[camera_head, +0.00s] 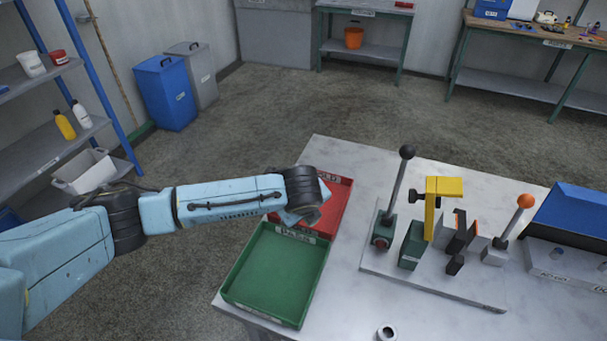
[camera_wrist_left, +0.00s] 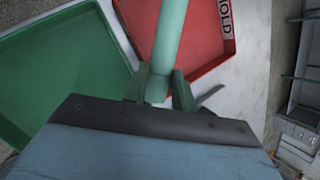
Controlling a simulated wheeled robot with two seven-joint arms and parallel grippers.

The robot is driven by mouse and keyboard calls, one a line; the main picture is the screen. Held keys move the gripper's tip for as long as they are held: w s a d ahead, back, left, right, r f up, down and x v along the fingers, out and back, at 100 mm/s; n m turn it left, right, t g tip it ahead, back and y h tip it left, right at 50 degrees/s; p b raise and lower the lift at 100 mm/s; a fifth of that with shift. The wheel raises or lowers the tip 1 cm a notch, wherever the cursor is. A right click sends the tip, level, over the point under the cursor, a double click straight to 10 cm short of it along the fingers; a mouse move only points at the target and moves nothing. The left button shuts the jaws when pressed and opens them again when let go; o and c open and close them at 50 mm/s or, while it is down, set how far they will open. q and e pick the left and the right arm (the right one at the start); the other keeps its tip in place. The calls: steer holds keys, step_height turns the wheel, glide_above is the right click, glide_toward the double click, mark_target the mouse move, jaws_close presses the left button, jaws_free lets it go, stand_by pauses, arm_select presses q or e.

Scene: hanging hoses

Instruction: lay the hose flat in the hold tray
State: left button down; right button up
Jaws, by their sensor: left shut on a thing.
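The hold tray is the red tray (camera_head: 338,203), at the left side of the table in the head view, partly covered by my left arm. In the left wrist view the red tray (camera_wrist_left: 205,45) shows its HOLD label. My left gripper (camera_wrist_left: 164,90) is shut on a pale green hose (camera_wrist_left: 168,35). The hose reaches away from the fingers across the picture of the red tray; I cannot tell whether it touches the tray floor. In the head view, my wrist hides the fingers and the hose. My right gripper is out of view.
A green tray (camera_head: 277,268) sits directly in front of the red one. To the right, a plate (camera_head: 425,286) carries levers and a yellow clamp (camera_head: 441,190). A blue-topped box (camera_head: 572,212) is farther right. A small metal ring (camera_head: 386,333) lies at the front.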

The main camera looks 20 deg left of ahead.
arm_select(q)
steer(key=shift+w+a+r+m+h+p, duration=0.55)
steer(key=shift+w+a+r+m+h, duration=1)
steer(key=shift+w+m+h, duration=2.6)
steer(key=f+y+b, duration=0.1)
steer(key=f+b, duration=0.2)
steer(key=s+f+m+y+b, duration=0.1)
steer(key=f+b, duration=0.2)
steer(key=f+m+y+b, duration=0.1)
steer(key=f+b, duration=0.1)
steer(key=f, duration=0.2)
steer(key=shift+s+d+f+g+b, duration=0.1)
steer(key=shift+s+d+g+b, duration=0.2)
steer(key=shift+s+g+b, duration=0.1)
steer(key=c, duration=1.1)
jaws_free()
steer(key=shift+o, duration=0.2)
steer(key=p+v, duration=0.2)
steer(key=v, duration=1.1)
steer(key=shift+r, duration=0.3)
